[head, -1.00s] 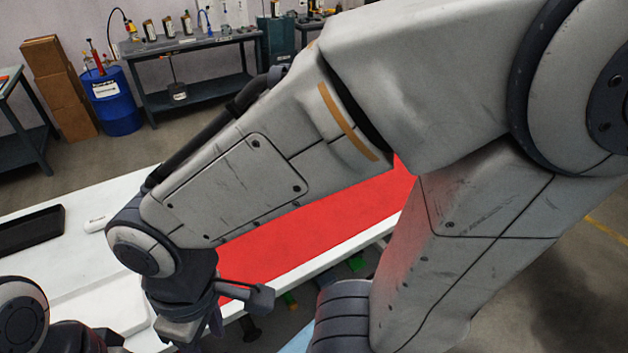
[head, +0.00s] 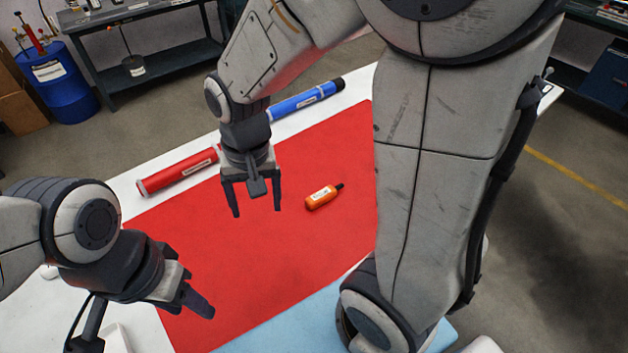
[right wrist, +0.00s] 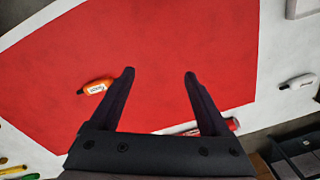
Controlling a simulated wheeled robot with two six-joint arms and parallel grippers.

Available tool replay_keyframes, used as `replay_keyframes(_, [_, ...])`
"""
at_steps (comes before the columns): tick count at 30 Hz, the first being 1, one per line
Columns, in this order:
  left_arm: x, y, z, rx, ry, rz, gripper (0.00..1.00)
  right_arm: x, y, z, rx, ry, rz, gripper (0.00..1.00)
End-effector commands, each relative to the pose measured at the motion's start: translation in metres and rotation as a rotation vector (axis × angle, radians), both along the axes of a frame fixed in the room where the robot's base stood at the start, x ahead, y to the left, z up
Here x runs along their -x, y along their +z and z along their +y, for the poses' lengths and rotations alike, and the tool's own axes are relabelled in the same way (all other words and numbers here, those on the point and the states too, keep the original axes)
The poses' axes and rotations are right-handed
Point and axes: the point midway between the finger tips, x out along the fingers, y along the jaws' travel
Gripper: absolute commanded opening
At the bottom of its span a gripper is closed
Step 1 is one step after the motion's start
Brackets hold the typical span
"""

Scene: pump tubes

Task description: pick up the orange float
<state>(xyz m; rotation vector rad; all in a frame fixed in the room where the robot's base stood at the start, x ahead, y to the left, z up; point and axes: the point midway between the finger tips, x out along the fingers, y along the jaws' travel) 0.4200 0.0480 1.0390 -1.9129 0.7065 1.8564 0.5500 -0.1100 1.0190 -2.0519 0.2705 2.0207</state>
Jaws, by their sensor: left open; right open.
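The orange float (head: 323,197), a small bottle shape with a white label and dark tip, lies on its side on the red mat (head: 250,270). My right gripper (head: 256,211) is open and empty, pointing down over the mat to the left of the float. In the right wrist view the float (right wrist: 97,87) lies just left of the left finger, outside the gap between the fingers (right wrist: 159,73). My left gripper (head: 196,300) is open at the lower left, over the mat's near left edge, apart from the float. Its second finger is hard to make out.
A red tube (head: 178,172) and a blue tube (head: 305,102) lie along the table's far edge behind my right gripper. A white bottle-shaped item (right wrist: 298,82) lies on the white table in the right wrist view. The mat around the float is clear.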

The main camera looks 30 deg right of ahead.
Motion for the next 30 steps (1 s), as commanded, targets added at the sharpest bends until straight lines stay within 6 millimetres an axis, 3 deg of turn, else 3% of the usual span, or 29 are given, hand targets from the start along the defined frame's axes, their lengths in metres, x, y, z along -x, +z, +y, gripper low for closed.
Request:
replay_keyframes(1, [0.000, -0.002, 0.000, 0.000, 0.000, 0.000, 0.50, -0.024, -0.013, -0.029, 0.006, -0.201, 0.015, 0.80])
replay_keyframes(5, [0.000, -0.004, 0.000, 0.000, 0.000, 0.000, 0.50, -0.063, -0.039, -0.097, 0.016, -0.639, 0.030, 0.80])
replay_keyframes(9, [0.000, -0.006, 0.000, 0.000, 0.000, 0.000, 0.50, -0.080, -0.062, -0.157, 0.022, -0.974, 0.040, 0.80])
replay_keyframes(12, [0.000, -0.006, 0.000, 0.000, 0.000, 0.000, 0.50, -0.083, -0.072, -0.183, 0.024, -1.110, 0.043, 0.80])
replay_keyframes(16, [0.000, -0.006, 0.000, 0.000, 0.000, 0.000, 0.50, -0.083, -0.087, -0.194, 0.026, -1.175, 0.048, 0.80])
replay_keyframes(22, [0.000, -0.006, 0.000, 0.000, 0.000, 0.000, 0.50, -0.083, -0.117, -0.194, 0.025, -1.176, 0.047, 0.80])
replay_keyframes(30, [0.000, -0.003, 0.000, 0.000, 0.000, 0.000, 0.50, -0.081, -0.140, -0.194, 0.026, -1.174, 0.048, 0.80])
